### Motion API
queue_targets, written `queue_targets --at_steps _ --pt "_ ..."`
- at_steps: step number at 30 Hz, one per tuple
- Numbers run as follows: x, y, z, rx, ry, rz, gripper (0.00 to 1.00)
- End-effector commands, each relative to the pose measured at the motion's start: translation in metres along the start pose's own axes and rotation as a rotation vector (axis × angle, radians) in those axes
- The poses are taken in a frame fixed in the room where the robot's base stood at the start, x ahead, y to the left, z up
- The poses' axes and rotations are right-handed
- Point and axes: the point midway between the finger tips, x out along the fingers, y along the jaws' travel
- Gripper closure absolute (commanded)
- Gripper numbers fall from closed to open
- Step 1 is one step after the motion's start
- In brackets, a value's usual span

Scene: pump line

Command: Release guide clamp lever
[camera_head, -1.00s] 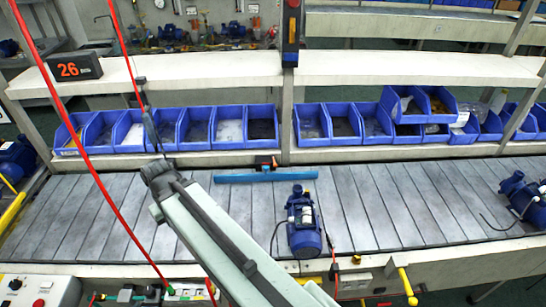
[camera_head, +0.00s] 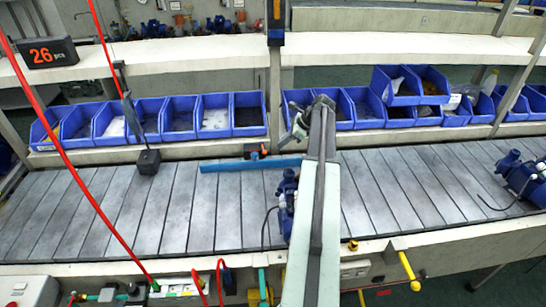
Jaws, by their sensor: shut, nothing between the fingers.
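The blue guide rail (camera_head: 225,165) lies along the far side of the slatted conveyor. A small black and orange clamp (camera_head: 255,152) sits at its back edge; its lever is too small to make out clearly.
Blue bins (camera_head: 215,118) line the shelf behind the conveyor. A black tool (camera_head: 148,160) hangs at the left, near red hoses (camera_head: 75,165). An upright post (camera_head: 275,90) stands behind the clamp. Another blue pump (camera_head: 522,175) stands at the right.

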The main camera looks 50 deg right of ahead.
Motion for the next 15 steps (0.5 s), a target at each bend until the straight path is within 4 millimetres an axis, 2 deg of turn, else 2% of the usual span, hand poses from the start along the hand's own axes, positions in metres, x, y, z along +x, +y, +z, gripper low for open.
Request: queue_targets --at_steps 1,3,7,11,15 --pt "-0.011 -0.015 -0.022 0.081 -0.020 -0.024 1.00" --pt "-0.024 -0.023 -0.037 0.155 -0.040 -0.044 1.00" --pt "-0.031 -0.026 -0.043 0.197 -0.050 -0.053 1.00" --pt "-0.021 -0.026 -0.044 0.194 -0.049 -0.052 1.00" --pt "0.005 -0.027 -0.046 0.191 -0.048 -0.053 1.00"
